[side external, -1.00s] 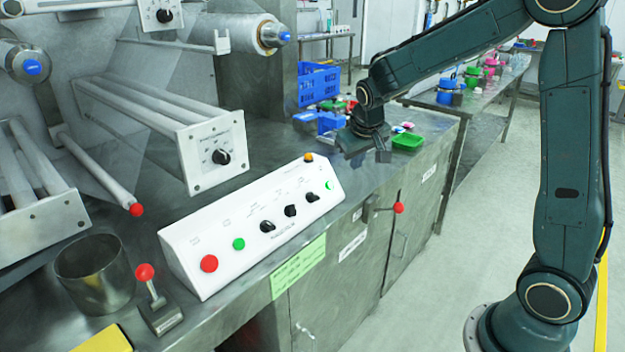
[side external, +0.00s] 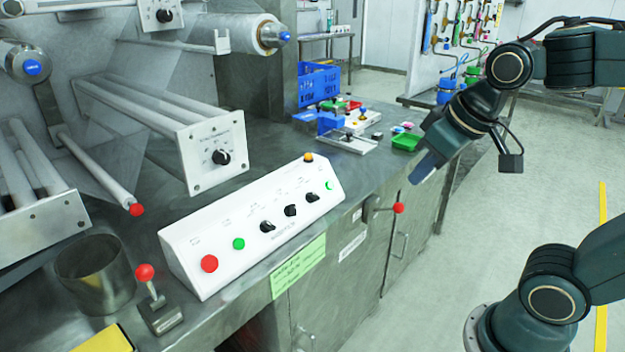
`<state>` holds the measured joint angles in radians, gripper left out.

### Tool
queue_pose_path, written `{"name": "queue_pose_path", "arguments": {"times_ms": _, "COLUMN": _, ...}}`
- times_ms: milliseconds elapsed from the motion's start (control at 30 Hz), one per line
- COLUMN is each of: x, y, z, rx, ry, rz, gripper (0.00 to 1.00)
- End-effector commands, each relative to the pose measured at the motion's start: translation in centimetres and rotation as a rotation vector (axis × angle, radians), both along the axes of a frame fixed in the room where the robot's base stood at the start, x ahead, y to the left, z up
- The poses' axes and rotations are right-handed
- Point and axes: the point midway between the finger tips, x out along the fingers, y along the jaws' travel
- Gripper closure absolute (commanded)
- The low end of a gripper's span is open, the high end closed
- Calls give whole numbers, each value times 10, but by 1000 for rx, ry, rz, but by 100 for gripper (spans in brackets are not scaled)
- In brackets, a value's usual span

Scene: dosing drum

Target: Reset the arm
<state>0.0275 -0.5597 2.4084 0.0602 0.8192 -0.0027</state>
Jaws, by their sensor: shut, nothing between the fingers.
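My gripper (side external: 424,168) is at the right of the side external view, past the front edge of the counter. It points down and to the left, and its fingers are shut with nothing seen between them. It looks close to the green tray (side external: 407,142) in the picture, but I cannot tell the distance in depth. My arm reaches in from the right edge of the view.
The steel counter (side external: 130,245) carries a white control box (side external: 252,228) with buttons and knobs. A red-knobbed lever (side external: 146,285) and a metal cup (side external: 95,272) stand at its left. A red-knobbed handle (side external: 397,208) juts from the front. Blue crates (side external: 318,85) stand behind. Open floor lies right.

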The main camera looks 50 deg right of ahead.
Motion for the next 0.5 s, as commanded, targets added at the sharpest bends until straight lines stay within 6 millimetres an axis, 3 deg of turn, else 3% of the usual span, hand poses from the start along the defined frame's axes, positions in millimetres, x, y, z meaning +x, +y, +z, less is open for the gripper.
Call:
{"name": "queue_pose_path", "arguments": {"times_ms": 200, "x": -37, "y": 13, "z": -3, "rx": 13, "ry": -16, "rz": 58, "gripper": 100}}
{"name": "queue_pose_path", "arguments": {"times_ms": 500, "x": -51, "y": 18, "z": -6, "rx": 17, "ry": -18, "rz": 84, "gripper": 100}}
